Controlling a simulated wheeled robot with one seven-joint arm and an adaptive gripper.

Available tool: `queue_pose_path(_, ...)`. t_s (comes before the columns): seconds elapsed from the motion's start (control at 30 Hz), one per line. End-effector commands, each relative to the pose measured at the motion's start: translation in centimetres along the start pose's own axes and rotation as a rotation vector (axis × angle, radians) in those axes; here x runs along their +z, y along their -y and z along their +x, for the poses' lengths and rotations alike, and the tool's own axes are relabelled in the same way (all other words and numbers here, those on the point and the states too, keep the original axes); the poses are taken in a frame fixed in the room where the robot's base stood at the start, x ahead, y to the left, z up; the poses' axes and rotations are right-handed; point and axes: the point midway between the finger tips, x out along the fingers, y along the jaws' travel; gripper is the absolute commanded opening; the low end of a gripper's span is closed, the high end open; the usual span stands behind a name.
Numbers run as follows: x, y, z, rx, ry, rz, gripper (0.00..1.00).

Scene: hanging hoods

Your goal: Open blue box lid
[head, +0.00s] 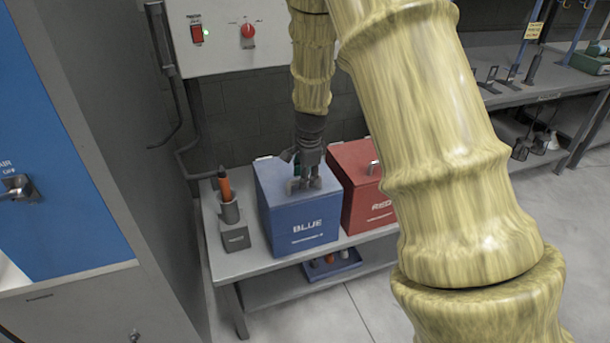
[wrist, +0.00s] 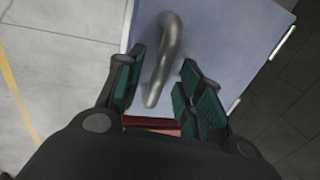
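The blue box (head: 298,222) stands on a grey bench, its front marked BLUE. Its lid (head: 272,177) lies flat and closed on top; the lid also shows in the wrist view (wrist: 222,40). A curved grey metal handle (wrist: 168,58) stands on the lid. My gripper (head: 303,186) points down just above the lid. In the wrist view my gripper (wrist: 162,90) has its two green-padded fingers apart, one on each side of the handle, with visible gaps. In the head view my gripper covers most of the handle.
A red box (head: 360,205) stands close on the right of the blue box. A grey holder (head: 231,215) with an orange-handled tool stands on the left. A blue tray (head: 332,264) lies on the lower shelf. A wall panel (head: 225,60) hangs above.

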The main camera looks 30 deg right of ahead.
Motion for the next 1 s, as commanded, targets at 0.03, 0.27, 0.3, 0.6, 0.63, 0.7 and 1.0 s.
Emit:
queue_pose_path(0.03,0.0,0.0,0.0,0.0,0.0,0.0,0.26)
queue_pose_path(0.27,0.0,0.0,0.0,0.0,0.0,0.0,0.0)
queue_pose_path(0.3,0.0,0.0,0.0,0.0,0.0,0.0,0.0)
queue_pose_path(0.6,0.0,0.2,-0.5,0.013,0.0,0.0,0.0)
queue_pose_path(0.63,0.0,0.2,-0.6,0.018,0.0,0.0,0.0)
queue_pose_path(0.7,0.0,0.4,-1.0,0.029,-0.001,-0.001,0.0)
queue_pose_path(1.0,-0.5,1.6,-3.1,0.125,-0.003,0.006,0.0)
